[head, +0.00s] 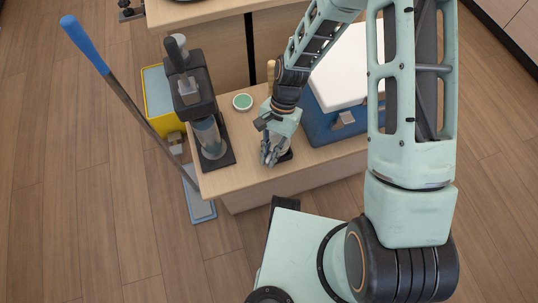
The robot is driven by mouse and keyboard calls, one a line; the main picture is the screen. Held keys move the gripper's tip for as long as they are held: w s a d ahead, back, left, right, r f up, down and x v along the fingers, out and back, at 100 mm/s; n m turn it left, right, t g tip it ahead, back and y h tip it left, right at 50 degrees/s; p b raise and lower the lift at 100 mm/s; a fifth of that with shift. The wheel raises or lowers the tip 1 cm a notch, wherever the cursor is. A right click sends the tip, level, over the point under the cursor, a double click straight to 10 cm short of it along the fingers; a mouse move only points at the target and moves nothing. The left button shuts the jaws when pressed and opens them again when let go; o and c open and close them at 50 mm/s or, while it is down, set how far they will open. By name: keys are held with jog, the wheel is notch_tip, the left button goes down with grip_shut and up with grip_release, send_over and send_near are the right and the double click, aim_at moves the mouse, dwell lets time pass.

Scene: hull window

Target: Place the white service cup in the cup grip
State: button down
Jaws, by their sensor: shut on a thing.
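My gripper (268,158) is low over the front part of the wooden counter (262,180), fingers pointing down. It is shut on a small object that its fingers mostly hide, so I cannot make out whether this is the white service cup. A dark piece (287,155) shows on the counter just right of the fingers. It may be part of the cup grip, but my gripper covers much of it. I cannot tell whether the held object touches it.
A dark machine with a clear cylinder (209,138) stands left of my gripper. A small white-rimmed round container with a green top (242,102) is behind. A blue cooler with a white lid (335,115) is close right. A blue-handled mop (125,95) leans at the left.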

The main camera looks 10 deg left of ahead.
jog(key=c, duration=1.9)
grip_release()
jog(key=shift+c, duration=0.2)
jog(key=v, duration=1.2)
